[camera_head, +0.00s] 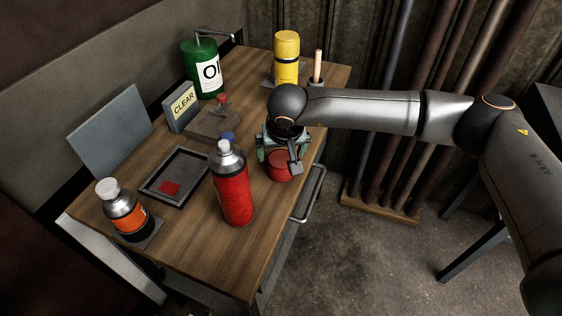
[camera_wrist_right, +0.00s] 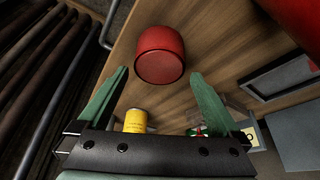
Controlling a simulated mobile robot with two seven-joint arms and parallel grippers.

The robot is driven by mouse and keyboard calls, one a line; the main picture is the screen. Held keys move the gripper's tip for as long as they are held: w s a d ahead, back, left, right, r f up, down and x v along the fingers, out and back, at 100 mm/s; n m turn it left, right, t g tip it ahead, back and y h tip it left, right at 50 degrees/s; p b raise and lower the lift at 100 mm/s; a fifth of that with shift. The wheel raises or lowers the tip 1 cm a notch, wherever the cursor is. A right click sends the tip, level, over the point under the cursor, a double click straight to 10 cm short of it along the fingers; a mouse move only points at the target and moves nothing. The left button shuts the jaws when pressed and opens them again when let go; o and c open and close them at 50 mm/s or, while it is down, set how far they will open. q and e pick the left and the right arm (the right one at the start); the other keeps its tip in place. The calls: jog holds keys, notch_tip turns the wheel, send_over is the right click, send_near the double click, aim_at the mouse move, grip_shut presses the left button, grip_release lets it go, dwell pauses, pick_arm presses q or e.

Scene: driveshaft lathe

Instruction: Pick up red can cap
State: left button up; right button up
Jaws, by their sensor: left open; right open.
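The red can cap (camera_head: 279,169) stands on the wooden table near its right edge. It also shows in the right wrist view (camera_wrist_right: 160,52), just beyond the fingertips and roughly centred between them. My right gripper (camera_head: 278,150) is above and around the cap in the head view, with its green fingers partly hidden by the wrist. In the wrist view the right gripper (camera_wrist_right: 160,76) is open, and I see no finger closed on the cap. The red spray can (camera_head: 235,193) stands upright to the left, its silver top and white nozzle bare. My left gripper is not in view.
A dark tray (camera_head: 149,186) with a red patch and an orange-labelled bottle (camera_head: 125,217) are at the left. A green oil container (camera_head: 202,82), a CLEAR box (camera_head: 180,108) and a yellow can (camera_head: 286,60) stand at the back. A metal handle (camera_head: 312,193) runs along the right edge.

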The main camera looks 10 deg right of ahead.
aim_at(281, 157)
jog(key=x, duration=0.4)
jog(key=c, duration=1.2)
jog(key=shift+o, duration=0.2)
jog(key=shift+r, duration=0.1)
